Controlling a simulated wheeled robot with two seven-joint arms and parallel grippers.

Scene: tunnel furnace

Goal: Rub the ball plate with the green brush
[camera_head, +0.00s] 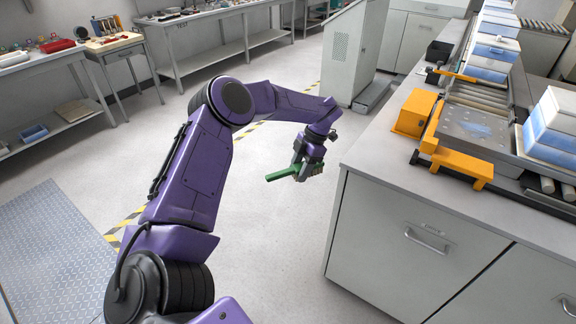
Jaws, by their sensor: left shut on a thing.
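My left gripper (306,171) hangs over the open floor, left of the grey cabinet. It is shut on the green brush (282,174), whose green end sticks out to the left and another bit shows at the right. The ball plate (474,131) is a flat metal plate with a bluish smudge on it, lying on the cabinet top at the right, framed by orange blocks. The brush is well apart from the plate, to its left. My right gripper is not in view.
The grey cabinet (400,235) has drawers with handles. Orange brackets (411,112) flank the plate. Blue and white boxes (551,124) stand at the right along a roller conveyor (484,95). Tables with tools stand at the back left. The floor (270,235) is clear.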

